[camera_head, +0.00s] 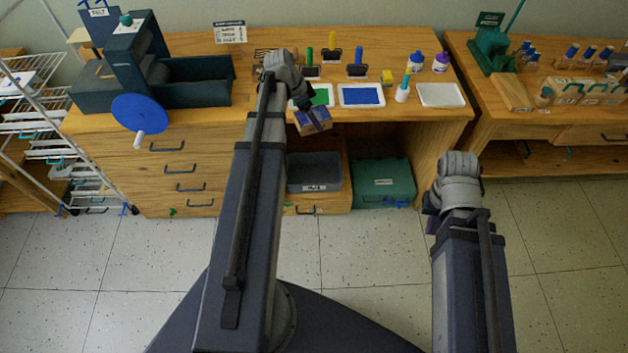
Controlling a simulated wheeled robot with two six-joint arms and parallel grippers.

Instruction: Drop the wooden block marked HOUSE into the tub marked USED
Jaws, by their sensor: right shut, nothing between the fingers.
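A small wooden block (304,128) with a bluish face is at the fingertips of my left gripper (316,117). It hangs in front of the table's front edge, and the gripper appears shut on it. Its marking is too small to read. A dark grey tub (314,172) with a white label stands on the low shelf below the block. The label is too small to read. My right gripper (433,208) is shut and empty, folded down by its wrist at the right, away from the tub. It is partly hidden by the arm.
A teal box (383,182) stands right of the tub. The wooden table (210,122) carries a press with a blue wheel (139,114), green and blue ink trays (361,95), rollers, bottles and a white tray (440,95). A wire rack stands left. The floor in front is clear.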

